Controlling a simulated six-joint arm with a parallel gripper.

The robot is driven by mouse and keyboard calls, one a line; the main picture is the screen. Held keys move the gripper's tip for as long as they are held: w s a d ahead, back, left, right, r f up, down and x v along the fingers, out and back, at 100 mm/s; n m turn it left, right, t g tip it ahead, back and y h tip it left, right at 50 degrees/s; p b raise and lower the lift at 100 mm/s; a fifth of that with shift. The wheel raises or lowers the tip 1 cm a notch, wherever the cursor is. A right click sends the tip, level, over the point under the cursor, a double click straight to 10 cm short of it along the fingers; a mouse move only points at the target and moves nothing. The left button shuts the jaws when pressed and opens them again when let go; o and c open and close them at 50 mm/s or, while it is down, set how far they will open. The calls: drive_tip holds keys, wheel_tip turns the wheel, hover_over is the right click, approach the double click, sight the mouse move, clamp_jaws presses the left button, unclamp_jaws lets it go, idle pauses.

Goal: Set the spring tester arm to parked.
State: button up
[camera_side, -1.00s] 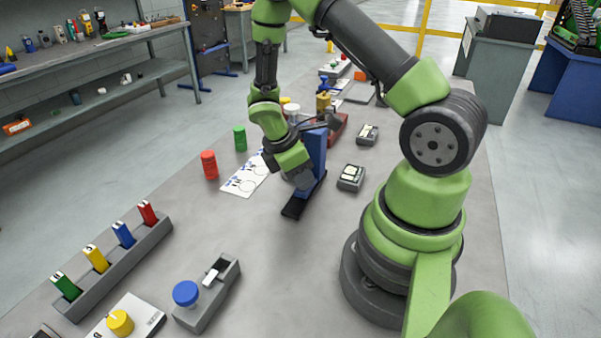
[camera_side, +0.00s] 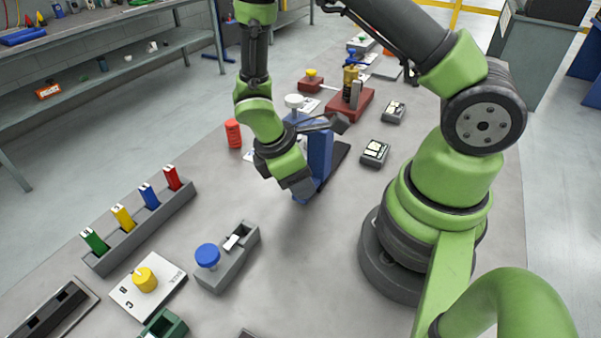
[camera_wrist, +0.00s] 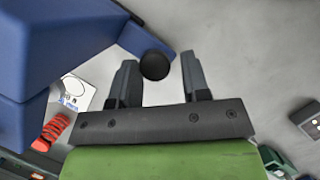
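The spring tester is a blue upright body (camera_side: 320,150) on a black base (camera_side: 339,156) in the side view. In the wrist view its blue body (camera_wrist: 60,45) fills the upper left. A blue arm with a round black knob (camera_wrist: 154,66) reaches down from the top middle. My gripper (camera_side: 299,188) is low beside the tester's near left side. In the wrist view my gripper (camera_wrist: 157,72) is open, with one finger on each side of the knob and visible gaps. Contact is not clear. In the side view my wrist hides the knob.
A red ribbed cylinder (camera_side: 233,133) and a white printed sheet (camera_wrist: 77,92) lie beyond the gripper. Small dark devices (camera_side: 375,153) stand to the right. A grey rack (camera_side: 140,232), a grey box with a blue knob (camera_side: 207,256) and a yellow dial plate (camera_side: 145,279) are nearer.

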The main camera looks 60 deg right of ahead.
drive_tip(key=shift+o, duration=0.9)
drive_tip(key=shift+w+r, duration=0.15)
drive_tip(key=shift+r, duration=0.15)
drive_tip(key=v, duration=0.9)
drive_tip(key=shift+a+r, duration=0.15)
drive_tip(key=s+r+m+t+y, duration=0.2)
drive_tip(key=s+r+m+t, duration=0.3)
drive_tip(key=r, duration=0.3)
drive_tip(key=s+a+r+m+t+y, duration=0.1)
drive_tip(key=s+r+m+t+y, duration=0.2)
drive_tip(key=s+r+m+t, duration=0.2)
wheel_tip(320, 180, up, 5)
drive_tip(key=m, duration=0.3)
drive_tip(key=shift+f, duration=0.15)
